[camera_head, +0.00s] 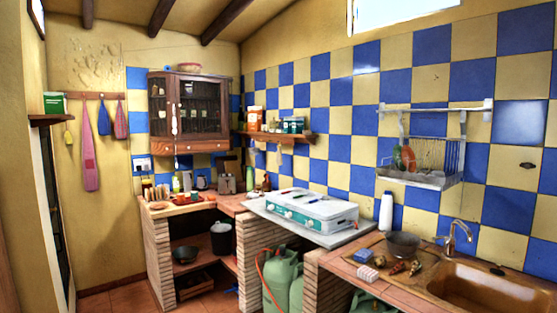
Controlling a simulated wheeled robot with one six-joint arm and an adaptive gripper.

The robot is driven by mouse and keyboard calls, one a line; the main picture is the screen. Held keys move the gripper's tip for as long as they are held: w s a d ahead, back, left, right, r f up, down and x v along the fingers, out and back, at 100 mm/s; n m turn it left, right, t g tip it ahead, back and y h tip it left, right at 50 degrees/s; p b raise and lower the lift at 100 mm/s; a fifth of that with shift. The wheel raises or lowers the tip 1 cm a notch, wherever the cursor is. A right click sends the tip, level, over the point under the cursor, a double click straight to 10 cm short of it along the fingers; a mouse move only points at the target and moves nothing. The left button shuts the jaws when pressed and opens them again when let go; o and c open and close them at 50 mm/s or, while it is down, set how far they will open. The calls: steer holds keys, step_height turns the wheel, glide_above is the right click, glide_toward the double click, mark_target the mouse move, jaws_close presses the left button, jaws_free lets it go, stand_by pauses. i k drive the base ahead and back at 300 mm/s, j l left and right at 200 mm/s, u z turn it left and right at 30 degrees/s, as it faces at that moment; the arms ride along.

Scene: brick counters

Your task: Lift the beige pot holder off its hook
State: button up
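A wooden hook rail (98,96) is fixed to the yellow wall at the left. A small yellowish-beige piece (69,136) hangs at its left end; it looks like the pot holder, but it is too small to tell for sure. Beside it hang a long pink cloth or mitt (89,160), a blue one (103,120) and a reddish one (121,122). The hooks themselves are too small to make out. My gripper is not in view.
A small shelf with a green box (53,102) juts out left of the rail. A brick counter (160,255) and a wall cabinet (188,105) stand to the right. The tiled floor (115,302) below the rail looks clear.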

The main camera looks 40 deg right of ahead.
mark_target(278, 159)
steer(key=i, duration=2.1)
steer(key=i+j, duration=0.1)
steer(key=i, duration=1.95)
steer(key=l+z, duration=0.05)
steer(key=l, duration=0.1)
